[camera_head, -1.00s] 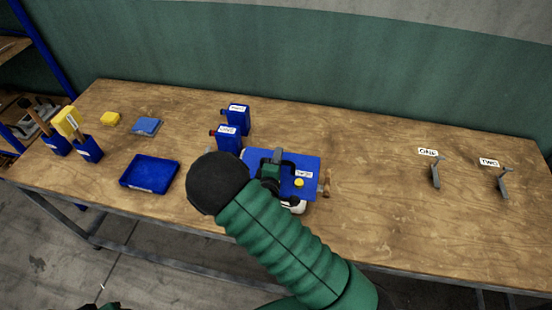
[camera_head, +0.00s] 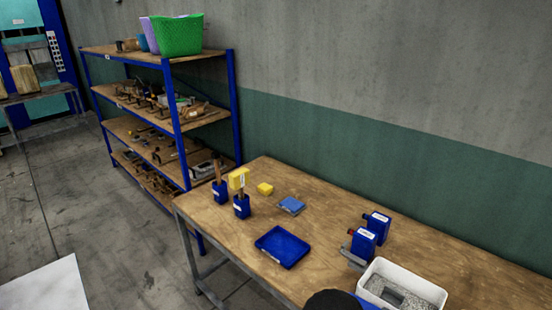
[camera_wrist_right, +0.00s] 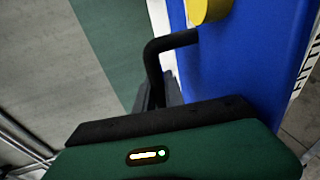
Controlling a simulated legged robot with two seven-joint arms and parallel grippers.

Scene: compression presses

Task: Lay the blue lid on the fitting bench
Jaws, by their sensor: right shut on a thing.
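The blue lid (camera_wrist_right: 245,50) fills much of the right wrist view, steeply tilted, with a yellow knob (camera_wrist_right: 208,10) at the top. My right gripper (camera_wrist_right: 168,68) is shut on its black handle. In the head view a small blue patch (camera_head: 368,304) at the bottom edge may be part of the lid, beside a black round part of my arm; the right gripper is hidden there. My left gripper is not in view. A white strip (camera_wrist_right: 307,65) with partly readable letters, like "FITTI", shows beside the lid. I cannot tell which surface is the fitting bench.
A blue-framed shelf (camera_head: 178,125) stands behind. A white flat surface (camera_head: 45,290) is lower left; open floor surrounds it.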

